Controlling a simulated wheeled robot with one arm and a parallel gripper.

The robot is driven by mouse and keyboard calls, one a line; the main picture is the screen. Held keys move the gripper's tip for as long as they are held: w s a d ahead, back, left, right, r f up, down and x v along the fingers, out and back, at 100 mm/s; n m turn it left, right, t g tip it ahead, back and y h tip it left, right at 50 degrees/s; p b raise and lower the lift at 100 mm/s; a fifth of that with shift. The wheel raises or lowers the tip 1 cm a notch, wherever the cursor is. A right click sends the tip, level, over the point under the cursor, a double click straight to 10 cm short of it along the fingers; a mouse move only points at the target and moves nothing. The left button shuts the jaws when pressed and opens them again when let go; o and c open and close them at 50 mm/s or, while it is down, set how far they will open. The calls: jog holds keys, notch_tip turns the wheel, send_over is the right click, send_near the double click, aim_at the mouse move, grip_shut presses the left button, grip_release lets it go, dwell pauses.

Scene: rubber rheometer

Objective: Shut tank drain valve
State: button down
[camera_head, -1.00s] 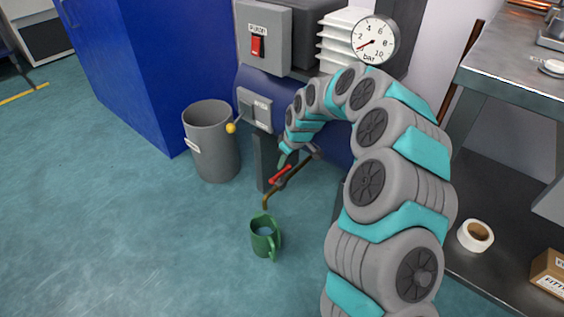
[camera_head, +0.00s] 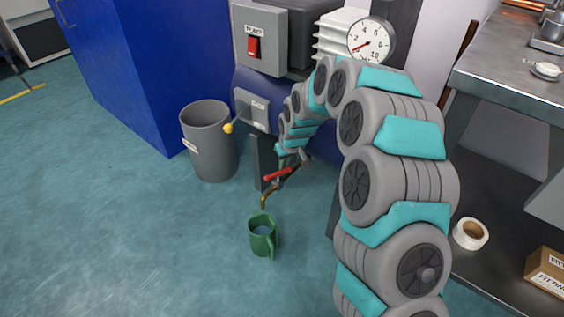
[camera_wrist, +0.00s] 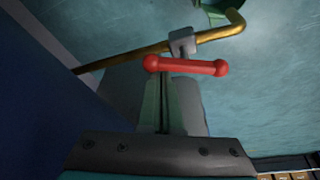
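The drain valve's red handle (camera_head: 278,174) sits on a brass pipe (camera_head: 263,201) that comes out low from the blue tank. In the wrist view the red handle (camera_wrist: 187,67) lies sideways, at an angle to the brass pipe (camera_wrist: 120,59), over a grey valve stem (camera_wrist: 182,42). My gripper (camera_wrist: 165,84) points at the handle, with its fingers together and only a thin dark line between them. The fingertips are at or just short of the handle's left half; I cannot tell whether they touch. In the head view my gripper (camera_head: 282,153) is small, just above the handle.
A green mug (camera_head: 263,241) stands on the floor below the pipe's spout. A grey bin (camera_head: 209,145) and a lever with a yellow knob (camera_head: 228,127) are to the left. A gauge (camera_head: 370,41) and a red switch (camera_head: 253,47) are above. A metal bench (camera_head: 505,75) is right.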

jog(key=m, duration=0.1)
jog(key=m+h, duration=0.1)
jog(key=m, duration=0.1)
jog(key=s+d+m, duration=0.1)
jog(key=shift+f+m+b, duration=0.1)
jog(key=shift+m+b, duration=0.2)
jog(key=m, duration=0.2)
jog(key=m+h+b, duration=0.1)
jog(key=shift+s+d+m+h, duration=0.15)
jog(key=shift+s+m+h, duration=0.15)
jog(key=shift+s+m, duration=0.1)
jog(key=shift+s+m+h+b, duration=0.15)
jog(key=shift+s+m+h, duration=0.05)
jog(key=shift+m, duration=0.35)
jog(key=shift+s+m+h+b, duration=0.15)
jog(key=shift+m+h, duration=0.05)
jog(key=shift+m, duration=0.35)
jog(key=shift+a, duration=0.25)
jog(key=shift+w+a, duration=0.2)
jog(key=shift+a, duration=0.35)
